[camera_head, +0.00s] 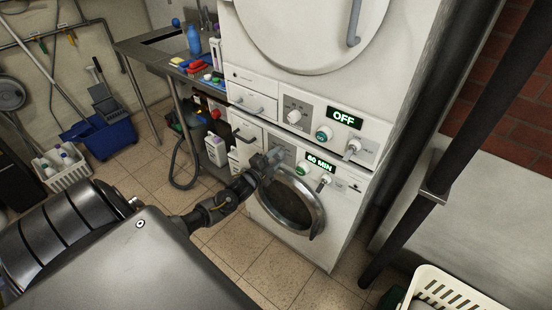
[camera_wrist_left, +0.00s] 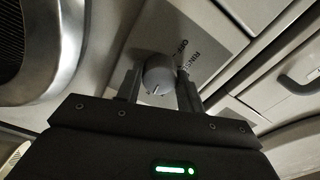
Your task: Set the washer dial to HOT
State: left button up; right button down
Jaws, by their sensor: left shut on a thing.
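The washer (camera_head: 340,215) is the lower white front-loading machine, with a round dark door and a lit display that seems to read 60 or 80 MIN. My left gripper (camera_head: 272,157) is at the grey panel on its upper left. In the left wrist view, my left gripper (camera_wrist_left: 160,90) is shut on the round grey dial (camera_wrist_left: 158,72), one finger on each side. A short pale mark shows on the dial's near edge. In the head view the gripper mostly hides the dial. My right gripper is out of view.
A second machine (camera_head: 310,75) is stacked above, its display reading OFF. The washer's round door (camera_head: 288,203) lies just below my gripper. A sink table (camera_head: 160,50) with bottles stands left. A dark pipe (camera_head: 440,150) and a white basket (camera_head: 450,285) are right.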

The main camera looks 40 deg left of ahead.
pick_arm(q)
jog(key=o, duration=1)
jog(key=s, duration=1)
jog(key=shift+s+d, duration=0.15)
jog(key=shift+s, duration=0.25)
